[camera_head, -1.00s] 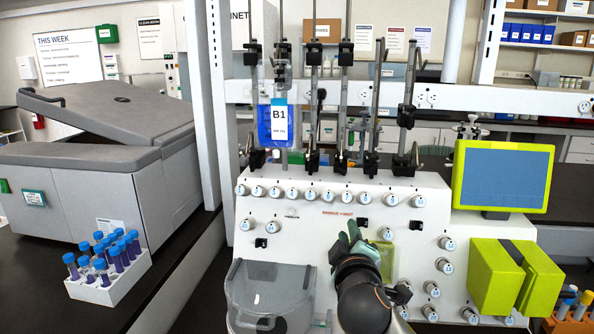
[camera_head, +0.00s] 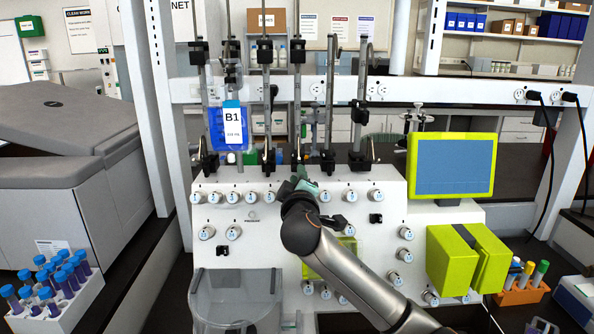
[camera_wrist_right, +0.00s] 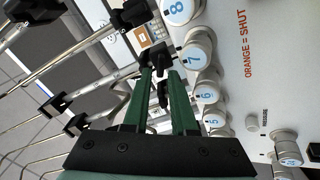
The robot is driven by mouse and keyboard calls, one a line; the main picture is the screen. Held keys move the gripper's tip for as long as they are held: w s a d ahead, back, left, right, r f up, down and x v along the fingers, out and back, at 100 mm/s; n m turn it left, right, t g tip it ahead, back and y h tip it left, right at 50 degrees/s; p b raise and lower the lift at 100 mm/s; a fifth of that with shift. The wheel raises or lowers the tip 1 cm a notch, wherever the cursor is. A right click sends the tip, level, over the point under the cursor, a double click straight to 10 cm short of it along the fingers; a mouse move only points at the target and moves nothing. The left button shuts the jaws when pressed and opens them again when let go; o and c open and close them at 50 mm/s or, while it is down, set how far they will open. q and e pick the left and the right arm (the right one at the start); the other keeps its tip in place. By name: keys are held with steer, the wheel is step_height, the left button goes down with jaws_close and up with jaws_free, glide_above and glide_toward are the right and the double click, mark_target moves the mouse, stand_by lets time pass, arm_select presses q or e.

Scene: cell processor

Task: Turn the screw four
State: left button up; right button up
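The white panel (camera_head: 225,252) carries a row of round knobs with blue number labels. By its place from the left, the fourth knob (camera_head: 250,198) looks like screw four; its number is too small to read. Knob 7 (camera_wrist_right: 194,57), knob 6 (camera_wrist_right: 207,94) and knob 5 (camera_wrist_right: 216,120) are beside the fingers; knob 4 is not visible there. My left gripper is not in view.
Upright metal rods with black clamps (camera_head: 268,155) stand behind the knob row. A blue bag labelled B1 (camera_head: 216,130) hangs there. A clear bin (camera_head: 235,297) is below left. A yellow-framed screen (camera_head: 453,166) and yellow blocks (camera_head: 455,262) stand at right.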

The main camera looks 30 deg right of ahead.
steer(key=shift+x, duration=1.1)
steer(key=shift+a, duration=0.1)
steer(key=shift+c, duration=0.2)
jaws_close()
